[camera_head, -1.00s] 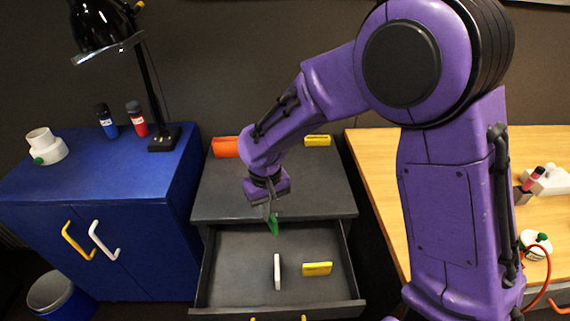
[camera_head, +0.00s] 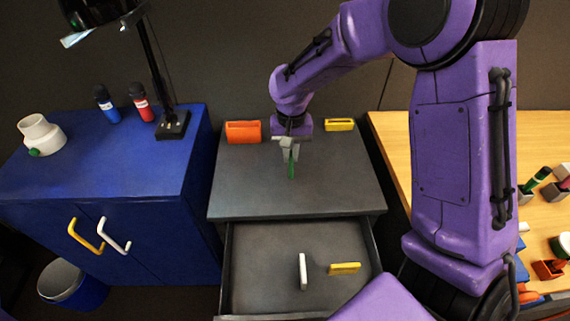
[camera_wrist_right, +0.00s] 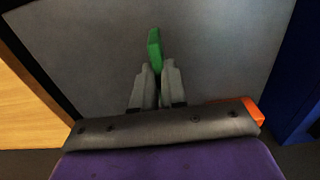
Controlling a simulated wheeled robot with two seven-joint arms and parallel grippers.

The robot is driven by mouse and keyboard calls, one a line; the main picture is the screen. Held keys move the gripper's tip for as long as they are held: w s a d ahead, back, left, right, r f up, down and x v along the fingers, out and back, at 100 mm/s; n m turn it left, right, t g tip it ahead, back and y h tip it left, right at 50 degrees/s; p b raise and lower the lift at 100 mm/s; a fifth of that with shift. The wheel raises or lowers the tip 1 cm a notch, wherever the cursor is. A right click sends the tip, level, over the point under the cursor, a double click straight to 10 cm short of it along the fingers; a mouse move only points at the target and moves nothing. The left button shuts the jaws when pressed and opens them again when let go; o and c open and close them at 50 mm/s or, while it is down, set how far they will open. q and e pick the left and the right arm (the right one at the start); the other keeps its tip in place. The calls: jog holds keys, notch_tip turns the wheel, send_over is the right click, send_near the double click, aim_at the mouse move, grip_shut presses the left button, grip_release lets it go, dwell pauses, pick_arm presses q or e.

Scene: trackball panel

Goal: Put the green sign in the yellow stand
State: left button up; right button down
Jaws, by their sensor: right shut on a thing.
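The green sign (camera_head: 291,167) is thin and seen nearly edge-on. My right gripper (camera_head: 290,152) is shut on it and holds it over the grey cabinet top, pointing down. In the right wrist view the green sign (camera_wrist_right: 154,50) sticks out past the two fingertips (camera_wrist_right: 156,72). The yellow stand (camera_head: 339,125) is a low block with a dark slot along its top, at the back right of the cabinet top. It is to the right of and behind the gripper, apart from it. My left gripper is not in view.
An orange stand (camera_head: 243,132) sits at the back left of the cabinet top (camera_head: 245,190). The open drawer (camera_head: 260,285) below holds a white piece (camera_head: 303,271) and a yellow piece (camera_head: 344,268). A black lamp (camera_head: 155,70) stands on the blue cabinet at left. The front cabinet top is clear.

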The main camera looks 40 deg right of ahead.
jog(key=w+f, duration=0.1)
jog(key=f, duration=0.3)
jog(key=w+f, duration=0.1)
jog(key=f, duration=0.1)
jog(key=shift+w+d+f, duration=0.15)
jog(key=shift+w, duration=0.2)
jog(key=shift+s, duration=0.1)
jog(key=c, duration=1.2)
grip_release()
jog(key=shift+f+p, duration=0.1)
jog(key=shift+p, duration=0.2)
